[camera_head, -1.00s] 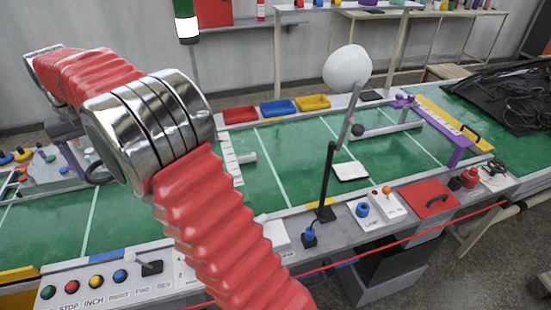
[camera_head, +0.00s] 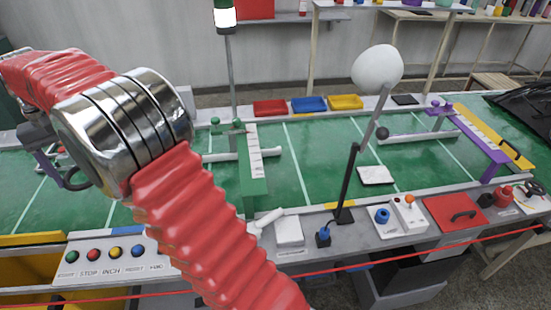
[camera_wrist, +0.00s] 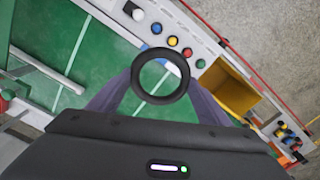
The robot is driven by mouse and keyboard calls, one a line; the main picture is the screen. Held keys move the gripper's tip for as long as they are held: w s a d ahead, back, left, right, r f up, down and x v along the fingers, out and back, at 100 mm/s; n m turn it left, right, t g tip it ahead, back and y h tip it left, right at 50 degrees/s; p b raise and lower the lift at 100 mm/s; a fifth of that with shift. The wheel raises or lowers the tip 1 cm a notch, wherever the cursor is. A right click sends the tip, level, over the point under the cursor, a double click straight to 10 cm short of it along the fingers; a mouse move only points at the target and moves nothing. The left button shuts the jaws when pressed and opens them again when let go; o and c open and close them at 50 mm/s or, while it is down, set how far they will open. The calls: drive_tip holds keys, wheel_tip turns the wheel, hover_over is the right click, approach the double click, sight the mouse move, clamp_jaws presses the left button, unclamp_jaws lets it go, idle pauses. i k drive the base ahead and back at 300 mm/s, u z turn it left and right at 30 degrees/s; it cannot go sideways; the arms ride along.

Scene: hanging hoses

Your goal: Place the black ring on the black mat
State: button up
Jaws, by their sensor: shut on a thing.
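My gripper (camera_wrist: 160,79) is shut on the black ring (camera_wrist: 135,76), which stands out between the two fingertips in the wrist view. Green conveyor belt and the panel of coloured buttons show through and around it, well below. In the head view the ring (camera_head: 72,187) shows at the far left, partly behind my arm. A small flat black square, which looks like the black mat (camera_head: 405,100), lies on the far rim of the belt table, right of the yellow tray. My gripper is far to the left of it.
Red (camera_head: 270,107), blue (camera_head: 309,104) and yellow (camera_head: 346,102) trays line the far rim. A lamp with a white shade (camera_head: 377,67) rises from the near rim. A green gate (camera_head: 252,170) and a purple gate (camera_head: 482,150) cross the belt. A red cord runs along the front.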

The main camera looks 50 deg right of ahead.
sight(378, 180)
drive_tip(key=z, duration=0.05)
drive_tip(key=k, duration=2.6)
drive_tip(key=z, duration=0.45)
drive_tip(key=i, duration=1)
